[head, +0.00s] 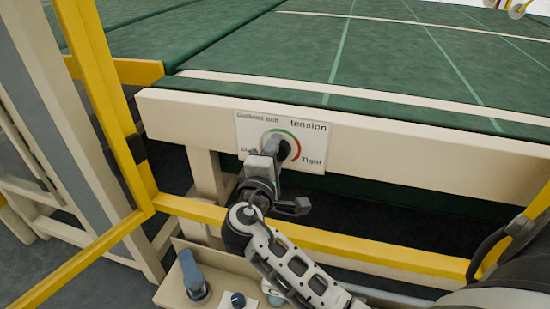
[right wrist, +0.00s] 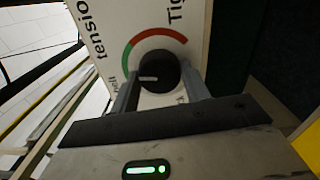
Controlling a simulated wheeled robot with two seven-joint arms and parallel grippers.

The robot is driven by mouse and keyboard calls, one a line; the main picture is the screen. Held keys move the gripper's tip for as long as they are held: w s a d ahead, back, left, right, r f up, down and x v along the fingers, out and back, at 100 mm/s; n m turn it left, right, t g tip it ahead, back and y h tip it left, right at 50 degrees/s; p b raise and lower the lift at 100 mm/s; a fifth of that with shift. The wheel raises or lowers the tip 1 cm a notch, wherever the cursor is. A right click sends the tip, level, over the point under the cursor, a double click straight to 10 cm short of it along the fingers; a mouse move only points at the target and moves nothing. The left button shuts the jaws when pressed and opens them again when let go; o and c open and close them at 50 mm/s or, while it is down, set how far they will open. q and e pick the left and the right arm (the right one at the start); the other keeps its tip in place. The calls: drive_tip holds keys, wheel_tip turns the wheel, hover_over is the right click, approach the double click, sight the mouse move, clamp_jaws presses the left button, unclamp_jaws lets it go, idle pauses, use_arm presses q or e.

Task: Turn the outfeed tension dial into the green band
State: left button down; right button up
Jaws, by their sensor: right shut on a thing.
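The tension dial is a round black knob (head: 284,148) on a white label plate (head: 312,152) on the cream front rail. In the right wrist view the black knob (right wrist: 158,72) has a white pointer line facing picture left, just below the lower end of the green band (right wrist: 127,58). A red band (right wrist: 160,34) continues from the green toward "Tight". My right gripper (head: 268,158) is at the plate, shut on the knob; its two fingers (right wrist: 161,92) stand either side of it in the right wrist view. It partly hides the knob and plate in the head view. My left gripper is not in view.
A yellow rail (head: 370,250) runs below the front rail, beneath my right arm. A yellow post (head: 105,90) stands at left. A control box (head: 172,292) with a blue-grey lever (head: 190,270) and a dark blue knob (head: 238,300) sits below.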

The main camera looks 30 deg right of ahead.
idle(0.4)
drive_tip(key=o, duration=1)
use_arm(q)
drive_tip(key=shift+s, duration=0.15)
